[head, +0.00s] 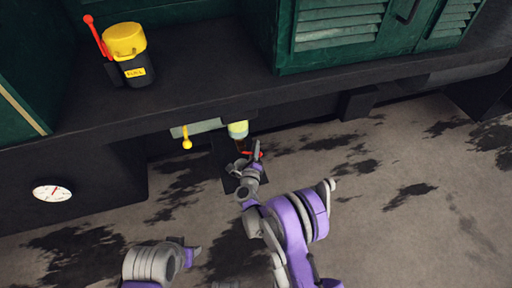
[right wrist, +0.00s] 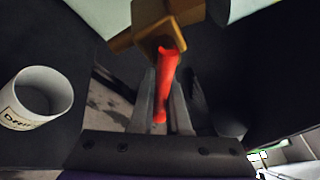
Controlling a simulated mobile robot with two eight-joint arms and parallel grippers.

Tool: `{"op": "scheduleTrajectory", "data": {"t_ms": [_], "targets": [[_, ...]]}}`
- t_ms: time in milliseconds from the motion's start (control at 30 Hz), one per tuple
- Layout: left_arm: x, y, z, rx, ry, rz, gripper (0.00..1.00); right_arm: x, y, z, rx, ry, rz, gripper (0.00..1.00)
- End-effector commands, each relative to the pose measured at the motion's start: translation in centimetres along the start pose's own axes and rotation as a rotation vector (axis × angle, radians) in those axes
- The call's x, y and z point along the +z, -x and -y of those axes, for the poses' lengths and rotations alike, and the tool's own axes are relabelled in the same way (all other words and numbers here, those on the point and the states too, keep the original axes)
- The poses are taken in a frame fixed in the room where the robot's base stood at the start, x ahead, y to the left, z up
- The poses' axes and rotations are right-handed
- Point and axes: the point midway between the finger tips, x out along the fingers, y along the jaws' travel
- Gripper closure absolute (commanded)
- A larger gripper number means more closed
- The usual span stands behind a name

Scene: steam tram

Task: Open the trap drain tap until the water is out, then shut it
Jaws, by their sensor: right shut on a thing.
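The drain tap's red lever (right wrist: 165,85) stands between the fingers of my right gripper (right wrist: 163,108) in the right wrist view, and the gripper is shut on it. The brass tap body (right wrist: 158,32) is just above the lever. In the head view my right gripper (head: 252,160) reaches under the running board, where a bit of the red lever (head: 260,154) shows. A pale green-yellow trap (head: 238,130) hangs above it. I see no water clearly. My left gripper (head: 190,254) is low in the head view, away from the tap; its jaws are unclear.
A white cup (right wrist: 38,97) with partly readable lettering is left of the tap in the wrist view. A small yellow knob (head: 187,143) hangs beside the trap. A black and yellow can (head: 128,52) stands on the ledge. A round gauge (head: 52,193) is at left. Ground is stained.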

Motion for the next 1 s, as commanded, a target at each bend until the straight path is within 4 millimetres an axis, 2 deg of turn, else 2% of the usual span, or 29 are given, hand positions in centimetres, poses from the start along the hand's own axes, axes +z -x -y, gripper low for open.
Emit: {"op": "scheduleTrajectory", "data": {"t_ms": [467, 500, 667, 1000], "targets": [[0.03, -0.11, 0.00, 0.000, 0.000, 0.000, 0.50, 0.10, 0.03, -0.15, 0.009, -0.020, -0.003, 1.00], [0.03, -0.11, 0.00, 0.000, 0.000, 0.000, 0.50, 0.10, 0.03, -0.15, 0.009, -0.019, -0.003, 0.84], [0.03, -0.12, 0.00, 0.000, 0.000, 0.000, 0.50, 0.07, 0.02, -0.14, 0.009, -0.019, -0.003, 0.55], [0.02, -0.08, 0.00, 0.000, 0.000, 0.000, 0.50, 0.04, 0.27, -0.12, 0.008, -0.019, -0.003, 0.55]]}}
